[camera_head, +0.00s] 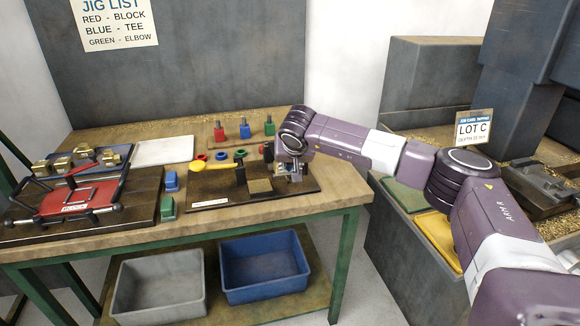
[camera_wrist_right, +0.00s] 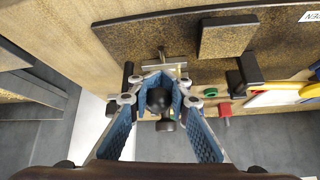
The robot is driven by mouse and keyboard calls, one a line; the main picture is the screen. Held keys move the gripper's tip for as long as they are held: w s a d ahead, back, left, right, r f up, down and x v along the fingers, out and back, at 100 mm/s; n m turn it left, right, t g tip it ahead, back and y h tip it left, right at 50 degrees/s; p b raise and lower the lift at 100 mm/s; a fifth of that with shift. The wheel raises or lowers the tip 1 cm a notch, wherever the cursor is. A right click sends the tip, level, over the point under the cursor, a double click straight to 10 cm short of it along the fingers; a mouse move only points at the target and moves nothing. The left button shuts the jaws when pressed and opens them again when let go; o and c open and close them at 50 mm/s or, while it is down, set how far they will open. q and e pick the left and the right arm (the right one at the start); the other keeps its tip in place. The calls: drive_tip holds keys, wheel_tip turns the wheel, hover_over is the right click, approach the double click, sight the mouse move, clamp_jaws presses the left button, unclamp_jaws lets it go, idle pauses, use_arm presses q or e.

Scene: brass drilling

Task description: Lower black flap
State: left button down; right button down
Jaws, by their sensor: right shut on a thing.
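My right gripper (camera_head: 291,174) is at the right end of a dark board (camera_head: 216,202) on the wooden bench. In the right wrist view, its blue-padded fingers (camera_wrist_right: 165,85) are closed around a round black knob (camera_wrist_right: 158,99). A second dark knob (camera_wrist_right: 166,125) sits just below it. A small metal bracket with a screw (camera_wrist_right: 161,54) is just beyond the fingertips. A black upright piece (camera_head: 240,175) stands on the board beside a flat brown block (camera_head: 260,186). I cannot tell for certain which dark part is the flap. My left gripper is out of view.
A red fixture with black bars (camera_head: 80,201) is at left. A white tray (camera_head: 165,151) lies flat. Grey and blue bins (camera_head: 264,268) sit on the shelf below.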

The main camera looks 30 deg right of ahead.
drive_tip(key=c, duration=2.3)
unclamp_jaws()
drive_tip(key=shift+w+d+r, duration=0.1)
drive_tip(key=shift+d+r, duration=0.05)
drive_tip(key=shift+c, duration=0.2)
drive_tip(key=o, duration=0.5)
drive_tip(key=shift+w+f, duration=0.25)
drive_tip(key=shift+f, duration=0.05)
drive_tip(key=shift+o, duration=0.2)
drive_tip(key=shift+s+r, duration=0.1)
drive_tip(key=v, duration=1.2)
drive_tip(key=shift+s, duration=0.1)
